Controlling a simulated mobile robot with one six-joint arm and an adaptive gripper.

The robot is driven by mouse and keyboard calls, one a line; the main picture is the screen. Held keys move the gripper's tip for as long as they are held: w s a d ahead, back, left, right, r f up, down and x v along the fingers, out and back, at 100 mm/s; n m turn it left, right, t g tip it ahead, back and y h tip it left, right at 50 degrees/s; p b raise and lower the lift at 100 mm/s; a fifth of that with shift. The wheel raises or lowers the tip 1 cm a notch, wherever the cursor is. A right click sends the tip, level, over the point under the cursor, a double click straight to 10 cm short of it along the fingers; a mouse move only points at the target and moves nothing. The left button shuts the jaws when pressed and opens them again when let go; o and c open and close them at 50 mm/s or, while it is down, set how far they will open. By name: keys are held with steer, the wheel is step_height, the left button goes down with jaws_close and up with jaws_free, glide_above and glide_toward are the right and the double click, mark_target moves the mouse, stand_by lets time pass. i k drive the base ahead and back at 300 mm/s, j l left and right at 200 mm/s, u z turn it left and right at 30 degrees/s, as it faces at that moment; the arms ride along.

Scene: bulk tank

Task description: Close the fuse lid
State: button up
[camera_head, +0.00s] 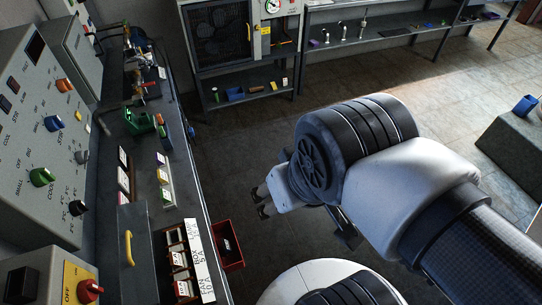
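The fuse lid looks to be the dark grey panel with a yellow handle (130,249) at the lower left of the head view. It lies to the left of the fuse compartments (181,262), which show uncovered with white-labelled fuses in them. A white label strip (199,262) runs along their right side. Whether the panel is hinged or slides I cannot tell. My gripper (262,200) is right of the bench, over the floor in this view. Its two small dark tips stand apart with nothing between them. It is clear of the lid.
A control panel (45,130) with coloured knobs stands along the left. A red switch (89,290) is near the lid. A red bin (228,245) hangs at the bench edge beside the fuses. Shelves stand at the back; the middle floor is clear.

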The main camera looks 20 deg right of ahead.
mark_target(126, 226)
steer(key=i+j+u, duration=0.1)
steer(key=u, duration=1.35)
steer(key=i+j, duration=0.05)
